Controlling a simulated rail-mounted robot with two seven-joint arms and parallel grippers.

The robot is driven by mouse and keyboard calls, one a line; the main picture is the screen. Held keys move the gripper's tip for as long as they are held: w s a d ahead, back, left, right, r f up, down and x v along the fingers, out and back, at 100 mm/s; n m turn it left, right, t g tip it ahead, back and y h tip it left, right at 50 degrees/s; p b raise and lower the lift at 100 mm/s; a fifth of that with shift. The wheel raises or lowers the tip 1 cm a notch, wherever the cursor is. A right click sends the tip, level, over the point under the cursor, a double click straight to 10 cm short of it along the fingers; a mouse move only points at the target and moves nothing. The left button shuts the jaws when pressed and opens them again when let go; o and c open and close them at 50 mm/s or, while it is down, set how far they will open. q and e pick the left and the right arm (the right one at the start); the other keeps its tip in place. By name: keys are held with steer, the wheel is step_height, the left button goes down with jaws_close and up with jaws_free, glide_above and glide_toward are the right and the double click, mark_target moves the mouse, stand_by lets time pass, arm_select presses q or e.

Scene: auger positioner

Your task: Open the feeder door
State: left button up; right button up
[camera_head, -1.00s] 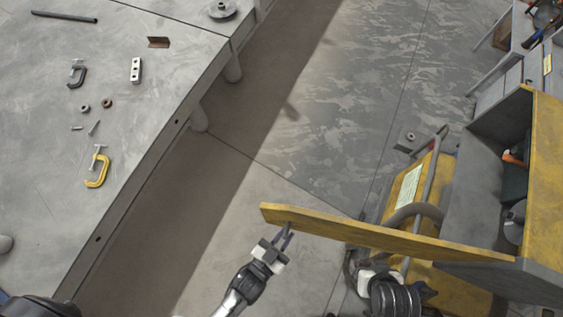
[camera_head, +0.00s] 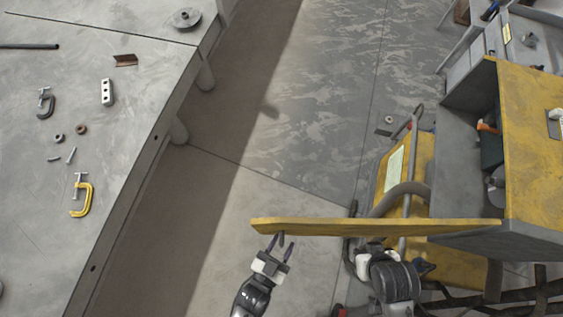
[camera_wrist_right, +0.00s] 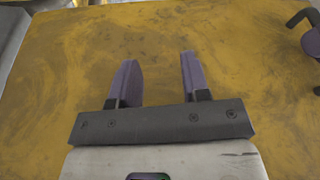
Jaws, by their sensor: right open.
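The yellow feeder door (camera_head: 375,227) shows nearly edge-on in the head view, swung out to the left from the yellow and grey feeder cabinet (camera_head: 535,150). The cabinet's left side is open to view. My left gripper (camera_head: 280,244) is at the door's free end, its two fingers apart on either side of a small dark handle (camera_head: 281,240). I cannot tell whether they touch it. In the right wrist view my right gripper (camera_wrist_right: 153,80) is open and empty before a worn yellow face, likely the door (camera_wrist_right: 60,80). A dark bent handle (camera_wrist_right: 300,18) shows at the right edge.
A grey workbench (camera_head: 35,240) fills the left, holding a yellow clamp (camera_head: 82,195), a dark clamp (camera_head: 45,103) and small metal parts. A metal rail (camera_head: 407,190) and hose (camera_head: 395,197) stand behind the door. Bare floor (camera_head: 270,180) lies between bench and cabinet.

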arm_select(q)
steer(key=b+v, duration=0.2)
steer(key=v, duration=1.1)
steer(key=shift+s+b, duration=0.3)
steer(key=shift+s, duration=0.1)
steer(key=shift+a, duration=0.15)
